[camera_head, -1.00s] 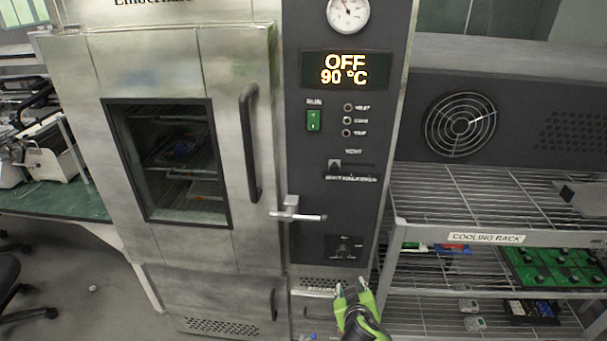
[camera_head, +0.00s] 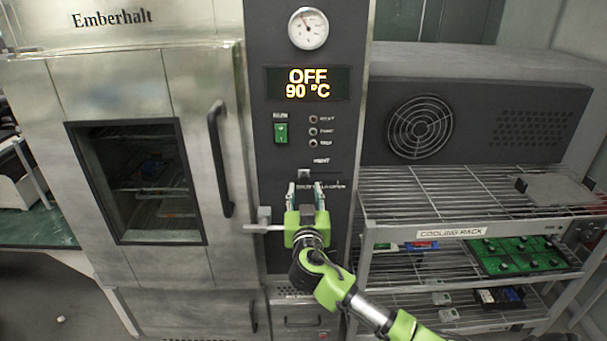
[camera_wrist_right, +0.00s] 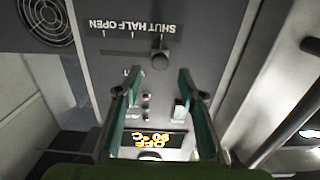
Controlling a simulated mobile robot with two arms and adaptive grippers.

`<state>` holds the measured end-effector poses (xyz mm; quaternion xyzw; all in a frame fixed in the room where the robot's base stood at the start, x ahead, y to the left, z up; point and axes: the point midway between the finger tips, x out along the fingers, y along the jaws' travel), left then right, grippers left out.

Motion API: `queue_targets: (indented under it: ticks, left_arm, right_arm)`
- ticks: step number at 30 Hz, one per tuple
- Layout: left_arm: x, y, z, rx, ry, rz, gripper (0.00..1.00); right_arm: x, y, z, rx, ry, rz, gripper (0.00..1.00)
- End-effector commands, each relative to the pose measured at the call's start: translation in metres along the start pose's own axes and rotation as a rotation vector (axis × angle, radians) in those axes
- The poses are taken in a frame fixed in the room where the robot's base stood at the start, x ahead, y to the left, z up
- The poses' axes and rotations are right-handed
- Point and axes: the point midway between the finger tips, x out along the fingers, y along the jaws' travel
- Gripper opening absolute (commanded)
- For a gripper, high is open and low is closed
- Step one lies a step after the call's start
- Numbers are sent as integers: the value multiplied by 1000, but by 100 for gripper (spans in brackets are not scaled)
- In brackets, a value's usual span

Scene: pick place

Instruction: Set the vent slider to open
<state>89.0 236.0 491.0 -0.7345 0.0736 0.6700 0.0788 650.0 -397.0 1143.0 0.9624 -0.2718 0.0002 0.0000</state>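The vent slider's dark knob (camera_wrist_right: 160,55) shows in the right wrist view, which looks at the panel upside down. It stands by the SHUT end of the SHUT, HALF, OPEN scale (camera_wrist_right: 118,25). In the head view the scale (camera_head: 335,185) is partly hidden behind my right gripper. My right gripper (camera_head: 305,190) is in front of the control panel at the vent slider. Its two fingers are apart with nothing held between them; in the wrist view the gripper (camera_wrist_right: 158,75) has the knob just beyond its fingertips. My left gripper is not in view.
The oven's door handle (camera_head: 221,160) and the metal latch lever (camera_head: 264,226) are left of my right gripper. The green switch (camera_head: 281,132) and display (camera_head: 307,83) are above it. The cooling rack (camera_head: 450,232) stands to the right.

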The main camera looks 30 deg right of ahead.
Motion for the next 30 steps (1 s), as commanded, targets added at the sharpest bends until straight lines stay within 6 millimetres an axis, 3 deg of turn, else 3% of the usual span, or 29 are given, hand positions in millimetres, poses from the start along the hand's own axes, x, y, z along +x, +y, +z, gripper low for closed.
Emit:
queue_targets:
  ticks: [6, 12, 26, 30]
  left_arm:
    - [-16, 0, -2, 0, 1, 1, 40]
    - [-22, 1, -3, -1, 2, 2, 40]
    - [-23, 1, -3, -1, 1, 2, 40]
    - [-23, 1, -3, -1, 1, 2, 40]
  right_arm:
    - [36, 1, -3, -3, 1, 2, 36]
    - [58, 0, -2, -1, 0, 1, 36]
    - [67, 0, 1, 0, -1, -1, 36]
    - [67, 0, 1, 0, -1, 0, 5]
